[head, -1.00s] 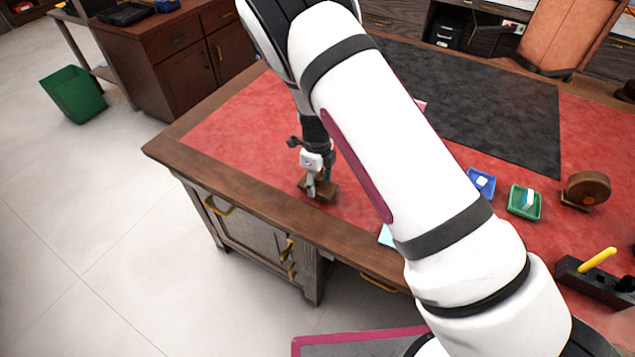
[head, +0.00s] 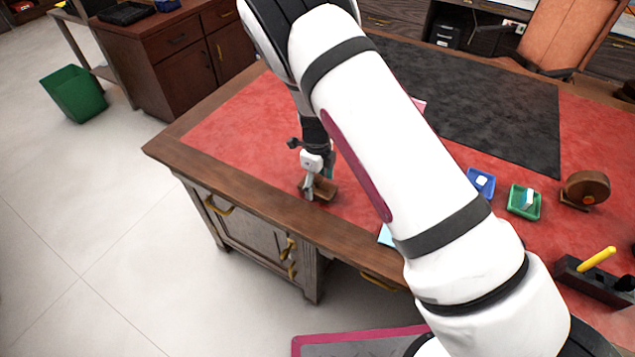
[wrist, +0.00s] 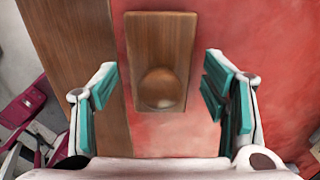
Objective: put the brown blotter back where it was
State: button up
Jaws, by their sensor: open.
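The brown blotter (head: 325,190) is a wooden block near the front left edge of the desk, partly hidden by my gripper in the head view. In the wrist view the blotter (wrist: 160,35) is a rectangular piece with a round knob, lying by the border of red leather and wooden rim. My gripper (head: 312,188) is over it, pointing down. In the wrist view the teal-padded fingers of my gripper (wrist: 160,88) are wide apart, one to each side of the blotter's knob end, with gaps on both sides.
A dark mat (head: 490,105) covers the desk's middle. To the right are a blue tray (head: 481,190), a green tray (head: 518,207), a brown round-bodied object (head: 587,188) and a dark holder with a yellow item (head: 597,259). The red leather (head: 225,125) left of my gripper is clear.

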notch_tip(320, 180, up, 11)
jog(key=shift+a+r+b, duration=0.1)
jog(key=shift+r+b, duration=0.05)
jog(key=shift+b, duration=0.35)
jog(key=shift+r, duration=0.6)
notch_tip(320, 180, up, 10)
jog(key=r+n+y, duration=0.1)
jog(key=n+y, duration=0.1)
jog(key=n, duration=0.3)
send_over(318, 177)
jog(key=s+d, duration=0.3)
jog(key=s, duration=0.1)
jog(key=s+d+r+n+t, duration=0.2)
jog(key=s+d+r+n, duration=0.3)
jog(key=s+r+n, duration=0.4)
jog(key=s+d+r+n+t+h, duration=0.1)
jog(key=s+d+r+n, duration=0.2)
jog(key=s+n, duration=0.2)
jog(key=s+d+r+n+t, duration=0.2)
jog(key=s+d+r+n, duration=0.2)
jog(key=s, duration=0.7)
jog(key=shift+r+n+h, duration=0.2)
jog(key=shift+n+h, duration=0.2)
jog(key=shift+n, duration=0.5)
jog(key=shift+d, duration=0.1)
